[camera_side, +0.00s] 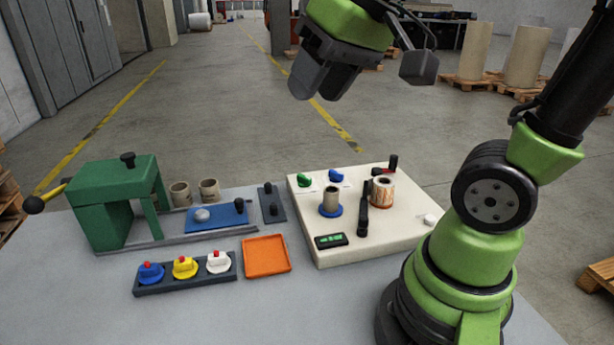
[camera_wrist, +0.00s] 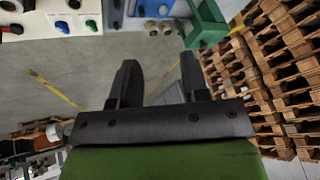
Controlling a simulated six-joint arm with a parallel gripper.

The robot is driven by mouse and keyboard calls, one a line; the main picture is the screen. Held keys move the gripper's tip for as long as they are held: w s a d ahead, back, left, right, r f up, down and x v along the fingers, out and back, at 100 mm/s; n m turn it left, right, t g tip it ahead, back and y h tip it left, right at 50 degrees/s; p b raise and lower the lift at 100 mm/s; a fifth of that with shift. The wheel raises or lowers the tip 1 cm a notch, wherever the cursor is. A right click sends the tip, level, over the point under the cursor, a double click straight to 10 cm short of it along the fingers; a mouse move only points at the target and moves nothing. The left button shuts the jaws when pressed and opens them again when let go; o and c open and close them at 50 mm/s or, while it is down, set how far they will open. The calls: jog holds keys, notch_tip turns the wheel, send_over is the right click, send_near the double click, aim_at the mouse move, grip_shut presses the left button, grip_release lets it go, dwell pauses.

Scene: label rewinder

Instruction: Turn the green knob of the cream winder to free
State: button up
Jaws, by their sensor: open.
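The cream winder (camera_side: 395,228) stands at the right of the table; part of it shows at the upper left of the wrist view (camera_wrist: 40,32). Its green knob (camera_side: 304,180) sits near the far left corner, left of a blue knob (camera_side: 336,175). The green knob also shows in the wrist view (camera_wrist: 91,25); the marks around it are too small to read. My gripper (camera_side: 314,88) is high above and beyond the winder, touching nothing. Its two fingers stand apart and empty in the wrist view (camera_wrist: 158,72).
The winder carries a spool on a blue base (camera_side: 331,202), a patterned roll (camera_side: 382,191), a black lever (camera_side: 363,212) and a small display (camera_side: 331,240).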

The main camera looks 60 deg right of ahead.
jog(key=w+d+f+g, duration=0.1)
jog(key=w+d+g, duration=0.1)
jog(key=w+d, duration=0.3)
jog(key=n+g+h, duration=0.1)
jog(key=n+g, duration=0.1)
jog(key=g, duration=0.2)
send_over(308, 178)
notch_tip(308, 178, down, 18)
jog(key=r, duration=0.1)
notch_tip(308, 178, down, 10)
jog(key=shift+f, duration=0.1)
jog(key=shift+c, duration=0.4)
grip_shut()
